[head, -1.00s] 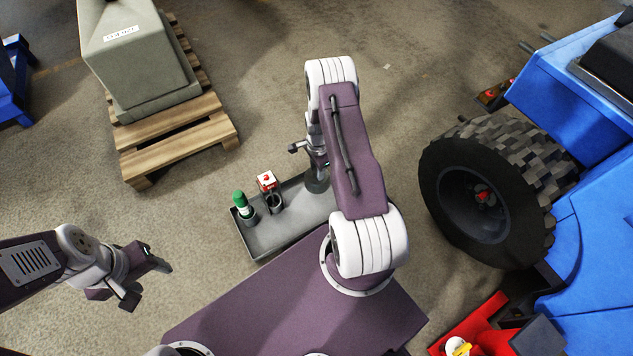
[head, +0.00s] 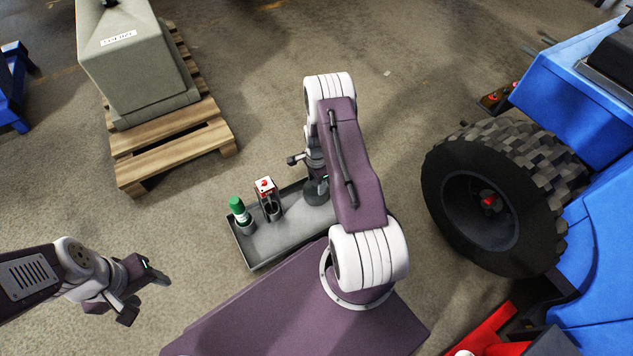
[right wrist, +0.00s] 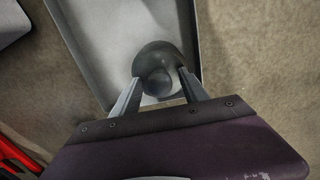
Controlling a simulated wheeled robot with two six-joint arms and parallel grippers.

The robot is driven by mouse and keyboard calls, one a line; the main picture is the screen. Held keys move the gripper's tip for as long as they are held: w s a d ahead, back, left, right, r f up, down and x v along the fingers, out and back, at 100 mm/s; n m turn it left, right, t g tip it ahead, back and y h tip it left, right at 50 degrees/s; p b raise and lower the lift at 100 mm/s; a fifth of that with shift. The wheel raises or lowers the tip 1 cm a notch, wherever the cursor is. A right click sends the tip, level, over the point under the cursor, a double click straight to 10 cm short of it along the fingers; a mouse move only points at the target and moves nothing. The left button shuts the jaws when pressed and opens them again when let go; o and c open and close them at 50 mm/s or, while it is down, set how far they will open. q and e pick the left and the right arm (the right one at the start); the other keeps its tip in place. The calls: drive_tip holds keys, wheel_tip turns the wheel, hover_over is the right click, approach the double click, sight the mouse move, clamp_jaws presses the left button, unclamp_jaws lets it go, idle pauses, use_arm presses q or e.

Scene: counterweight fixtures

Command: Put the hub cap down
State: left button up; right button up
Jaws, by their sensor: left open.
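The hub cap (right wrist: 155,58), a dark grey dome with a round knob, is at the tray's right end (head: 314,194). It appears to rest on the tray floor. My right gripper (right wrist: 159,80) is right over it, with its fingers spread on either side of the knob and what looks like a gap beside it. In the head view my right gripper is largely hidden by its arm. The grey tray (head: 283,241) sits at the front of my base. My left gripper (head: 146,287) is open and empty at the left, away from the tray.
A green-capped bottle (head: 240,214) and a red-and-white item in a holder (head: 267,198) stand in the tray. A wheel with a black tyre (head: 447,222) is on the blue vehicle at right. A pallet (head: 180,150) bears a grey block (head: 135,65).

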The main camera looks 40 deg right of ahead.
drive_tip(key=a+r+n+p, duration=0.4)
drive_tip(key=r, duration=0.8)
drive_tip(key=a+r+n+p, duration=0.3)
drive_tip(key=a+r+p, duration=0.15)
drive_tip(key=r, duration=0.75)
drive_tip(key=s+a+r+n+t, duration=0.1)
drive_tip(key=s+a+r+n, duration=0.85)
drive_tip(key=s+n, duration=0.3)
wheel_tip(320, 180, up, 46)
drive_tip(key=p, duration=4.6)
drive_tip(key=shift+d+r+p, duration=0.25)
drive_tip(key=shift+d+p, duration=0.05)
drive_tip(key=shift+p, duration=0.05)
drive_tip(key=shift+s, duration=0.1)
